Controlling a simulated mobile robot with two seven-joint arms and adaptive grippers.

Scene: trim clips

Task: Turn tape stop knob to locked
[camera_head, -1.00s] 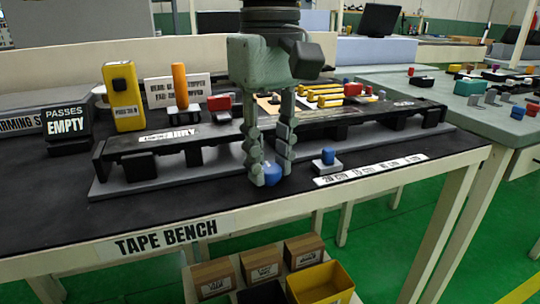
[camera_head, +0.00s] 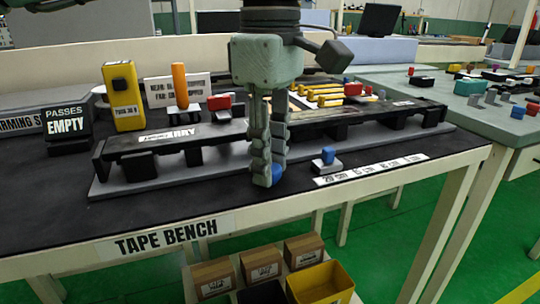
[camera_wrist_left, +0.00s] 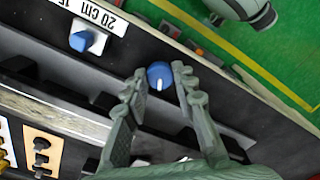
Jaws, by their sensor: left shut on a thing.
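A round blue knob (camera_wrist_left: 160,75) with a white pointer line sits between the fingertips of my left gripper (camera_wrist_left: 157,83) in the left wrist view. In the head view my left gripper (camera_head: 268,178) points down at the front of the black bench, shut on this knob, and only a bit of blue (camera_head: 277,174) shows between the fingertips. The white line points toward the gripper's palm in the wrist view. I cannot read any locked mark by the knob. My right gripper is in neither view.
A second blue piece on a grey block (camera_head: 328,160) stands just right of the gripper, beside a white length scale (camera_head: 370,170). A long black rail (camera_head: 210,140) runs behind the knob. A yellow device (camera_head: 123,97) and an orange-handled tool (camera_head: 181,85) stand behind it.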

